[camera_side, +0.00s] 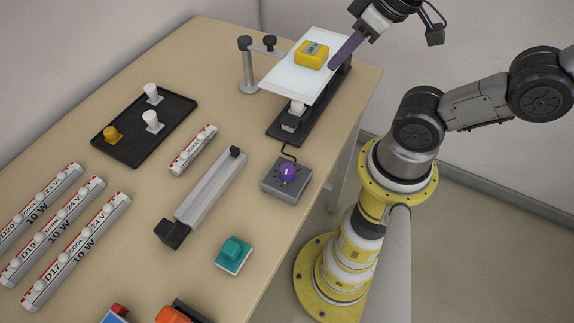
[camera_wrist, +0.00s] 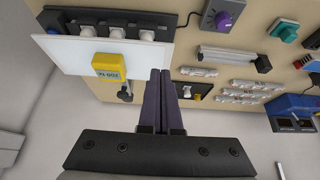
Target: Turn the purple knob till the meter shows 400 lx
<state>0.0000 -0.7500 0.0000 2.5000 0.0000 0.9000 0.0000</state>
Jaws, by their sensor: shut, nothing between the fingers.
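The purple knob (camera_side: 287,172) sits on a small grey box near the table's right edge; it also shows at the top of the wrist view (camera_wrist: 225,20). The yellow meter (camera_side: 312,54) lies on a white panel (camera_side: 283,79). In the wrist view, the meter (camera_wrist: 113,67) shows small upside-down digits that look like 200 lx, but they are hard to read. My gripper (camera_side: 333,66) is shut and empty, its dark purple fingers close to the panel's right edge, right of the meter and well away from the knob. I cannot tell whether the fingertips touch the panel.
A black tray (camera_side: 127,159) holds white and yellow pieces. Labelled light bars (camera_side: 75,251) lie at the left. A grey rail (camera_side: 206,197), a teal button (camera_side: 234,252) and a metal post (camera_side: 247,70) stand on the table. A cable joins the knob box to the panel's base.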

